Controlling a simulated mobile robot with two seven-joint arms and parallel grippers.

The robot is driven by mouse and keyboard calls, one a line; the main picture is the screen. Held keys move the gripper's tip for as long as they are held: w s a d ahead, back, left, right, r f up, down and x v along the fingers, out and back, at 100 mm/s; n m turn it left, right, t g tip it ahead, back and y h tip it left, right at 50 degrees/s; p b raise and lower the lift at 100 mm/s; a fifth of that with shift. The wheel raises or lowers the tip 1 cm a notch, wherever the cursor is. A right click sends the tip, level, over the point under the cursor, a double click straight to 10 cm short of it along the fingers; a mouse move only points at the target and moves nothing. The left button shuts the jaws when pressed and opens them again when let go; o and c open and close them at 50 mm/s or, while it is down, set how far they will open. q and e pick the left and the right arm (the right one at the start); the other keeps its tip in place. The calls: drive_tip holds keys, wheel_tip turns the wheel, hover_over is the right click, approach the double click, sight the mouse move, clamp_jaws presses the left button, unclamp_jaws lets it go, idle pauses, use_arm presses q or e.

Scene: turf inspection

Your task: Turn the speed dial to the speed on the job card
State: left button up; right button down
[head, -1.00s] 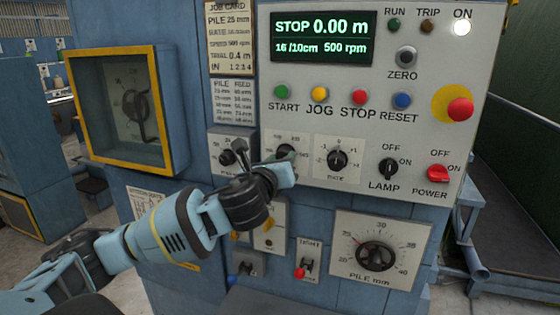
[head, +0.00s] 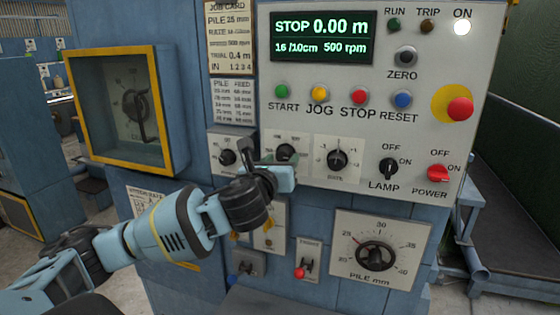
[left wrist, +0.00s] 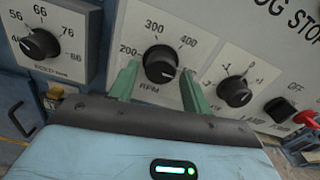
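The speed dial is the black RPM knob (left wrist: 160,63) on a white plate marked 200, 300 and 400. Its white mark points to the lower right in the left wrist view. It also shows in the head view (head: 285,151), just above my left gripper (head: 281,162). The green fingers are spread on either side of the knob, with gaps between, holding nothing. The display (head: 323,37) reads STOP 0.00 m, 16 /10cm and 500 rpm. The job card (head: 231,38) shows pile 25 mm; its speed line is blurred now. My right gripper is not in view.
A feed dial (left wrist: 38,44) sits left of the speed dial. Another small dial (head: 337,159) sits close on its right, then the lamp switch (head: 388,168) and red power switch (head: 438,173). A row of coloured buttons is above, a large pile dial (head: 375,256) below.

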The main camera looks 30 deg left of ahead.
use_arm(q)
drive_tip(key=shift+o, duration=0.6)
drive_tip(key=shift+r, duration=0.1)
drive_tip(key=v, duration=0.8)
drive_tip(key=shift+w, duration=0.1)
